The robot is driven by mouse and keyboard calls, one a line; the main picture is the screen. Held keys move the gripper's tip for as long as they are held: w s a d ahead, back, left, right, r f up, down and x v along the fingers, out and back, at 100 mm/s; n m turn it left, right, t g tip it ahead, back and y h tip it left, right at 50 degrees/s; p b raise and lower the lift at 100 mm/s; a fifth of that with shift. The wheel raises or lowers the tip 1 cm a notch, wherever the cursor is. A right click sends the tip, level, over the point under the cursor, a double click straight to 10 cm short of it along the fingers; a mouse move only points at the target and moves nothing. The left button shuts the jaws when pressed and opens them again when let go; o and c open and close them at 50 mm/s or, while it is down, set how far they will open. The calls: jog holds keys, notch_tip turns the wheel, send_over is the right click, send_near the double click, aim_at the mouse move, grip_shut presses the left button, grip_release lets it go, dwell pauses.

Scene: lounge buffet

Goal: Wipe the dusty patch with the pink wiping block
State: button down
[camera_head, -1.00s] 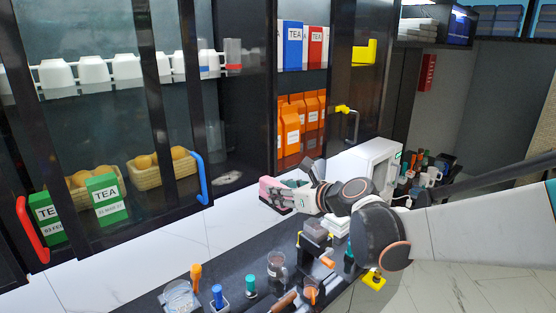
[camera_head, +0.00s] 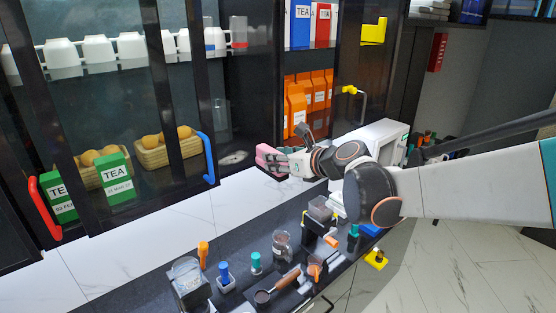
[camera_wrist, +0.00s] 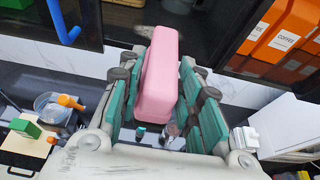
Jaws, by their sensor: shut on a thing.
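The pink wiping block (camera_head: 268,160) is in my gripper (camera_head: 281,161), in front of the cabinet and above the white counter strip. In the wrist view the pink block (camera_wrist: 160,72) stands lengthwise between the green finger pads of my gripper (camera_wrist: 155,95), which are shut on it. A pale, greyish smudge that looks like the dusty patch (camera_head: 233,158) lies at the foot of the cabinet, left of the block. The block is apart from it.
A blue handle (camera_head: 208,158) stands just left of the patch, and a red handle (camera_head: 43,208) farther left. Orange coffee packs (camera_head: 308,100) stand on the shelf above right. Coffee tools and a glass jug (camera_head: 281,243) crowd the dark counter below. A white machine (camera_head: 385,140) is right.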

jog(key=w+a+b, duration=0.1)
jog(key=w+a, duration=0.3)
jog(key=w, duration=0.1)
jog(key=w+a+b, duration=0.1)
jog(key=w+a, duration=0.3)
jog(key=w, duration=0.2)
jog(key=w+a+f+b, duration=0.1)
jog(key=w+a, duration=0.3)
jog(key=w, duration=0.2)
jog(key=shift+a, duration=0.1)
jog(key=shift+w+a+f+b, duration=0.15)
jog(key=shift+b, duration=0.25)
jog(key=shift+f+b, duration=0.45)
jog(key=shift+f, duration=0.25)
jog(key=shift+f+b, duration=0.45)
jog(key=shift+f, duration=0.15)
jog(key=shift+s+a+r, duration=0.15)
jog(key=shift+s+a, duration=0.4)
jog(key=shift+a, duration=0.1)
jog(key=shift+s+a+b, duration=0.35)
jog(key=shift+s+a, duration=0.65)
jog(key=shift+a, duration=0.25)
